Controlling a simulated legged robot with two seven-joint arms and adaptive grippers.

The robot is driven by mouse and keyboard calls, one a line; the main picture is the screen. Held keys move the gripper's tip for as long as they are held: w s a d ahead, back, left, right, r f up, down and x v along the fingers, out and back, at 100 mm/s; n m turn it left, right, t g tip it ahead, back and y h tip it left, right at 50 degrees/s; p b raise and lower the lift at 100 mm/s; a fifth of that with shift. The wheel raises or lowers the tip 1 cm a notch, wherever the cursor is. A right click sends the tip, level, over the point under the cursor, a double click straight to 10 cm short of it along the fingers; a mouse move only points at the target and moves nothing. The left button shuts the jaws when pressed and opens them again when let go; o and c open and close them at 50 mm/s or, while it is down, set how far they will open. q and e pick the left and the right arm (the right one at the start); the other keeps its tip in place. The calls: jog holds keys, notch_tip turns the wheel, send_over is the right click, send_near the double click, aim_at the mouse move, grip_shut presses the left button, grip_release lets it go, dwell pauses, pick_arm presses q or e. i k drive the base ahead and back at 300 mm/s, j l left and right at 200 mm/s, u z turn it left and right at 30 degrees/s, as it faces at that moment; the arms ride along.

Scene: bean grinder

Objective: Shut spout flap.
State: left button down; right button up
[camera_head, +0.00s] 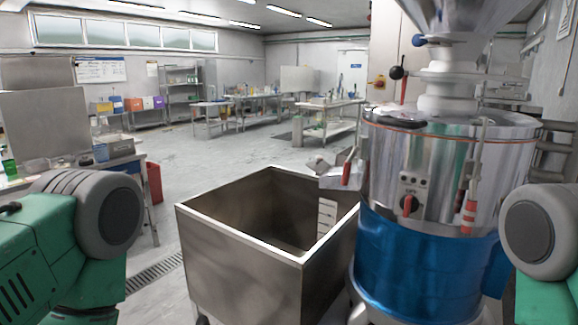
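The bean grinder (430,255) stands at the right, with a polished metal drum above a blue base. Its small metal spout (333,181) sticks out from the drum's left side, over the right rim of a steel bin. A red handle (346,173) shows at the spout. The spout flap seems to be the small metal plate at the spout's top; it is too small to tell how far open it stands. Parts of my green and grey arms show at the left and right edges. Neither gripper is in view.
The open steel bin (240,262) stands left of the grinder, close to it, and looks empty. A side table (62,180) with small items stands at the left, and a red bin (153,183) is beside it. Floor between is clear, with a drain grate (155,272).

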aim_at(319, 165)
jog(key=z, duration=1.75)
jog(key=j+z, duration=0.25)
jog(key=z, duration=0.25)
jog(key=k+j+z, duration=0.1)
jog(key=z, duration=0.4)
jog(key=k+j+z, duration=0.1)
jog(key=j+z, duration=0.2)
jog(key=z, duration=0.2)
jog(key=k+j+z, duration=0.15)
jog(key=z, duration=0.35)
jog(key=k+j+z, duration=0.15)
jog(key=z, duration=0.15)
jog(key=k+z, duration=0.25)
jog(key=k+u, duration=0.2)
jog(key=u, duration=0.15)
jog(key=k+j+u, duration=0.15)
jog(key=u, duration=0.2)
jog(key=k+j+u, duration=0.2)
jog(key=u, duration=0.15)
jog(key=k, duration=0.05)
